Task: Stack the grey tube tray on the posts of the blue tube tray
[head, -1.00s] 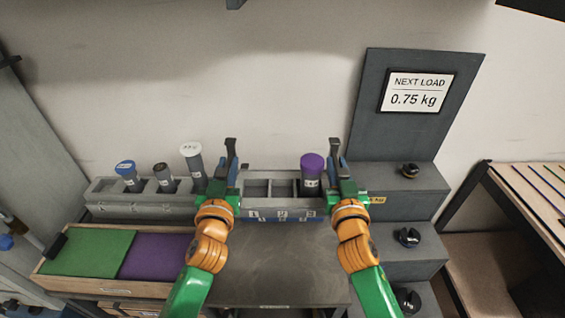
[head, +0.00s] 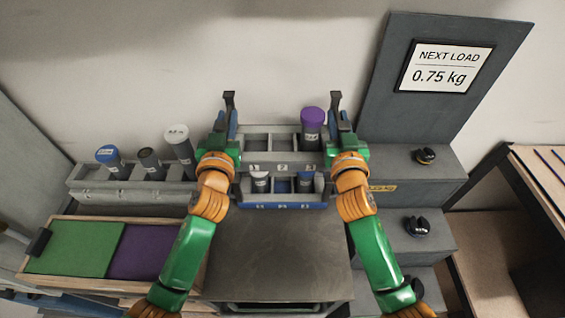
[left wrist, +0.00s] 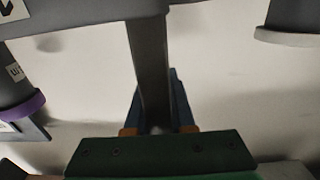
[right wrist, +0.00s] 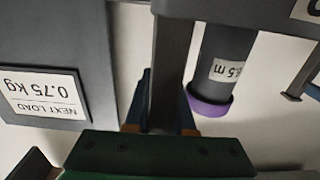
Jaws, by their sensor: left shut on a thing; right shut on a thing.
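The grey tube tray (head: 257,156) is held level between my grippers, with a purple-capped tube (head: 312,125) in its right compartment; the other two compartments look empty. My left gripper (head: 229,124) is shut on the upright dark bar (left wrist: 150,70) at the tray's left end. My right gripper (head: 338,122) is shut on the matching bar (right wrist: 163,75) at its right end. The blue tube tray (head: 284,206) appears below and nearer in the head view, with tubes in its compartments. Its posts are not clearly visible. A gap shows between the trays.
A long grey rack (head: 130,198) with several tubes stands left. A box with green (head: 75,249) and purple (head: 145,252) panels lies in front of it. Grey steps (head: 410,190) with dark weights rise at the right. The dark surface (head: 278,255) before the blue tray is clear.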

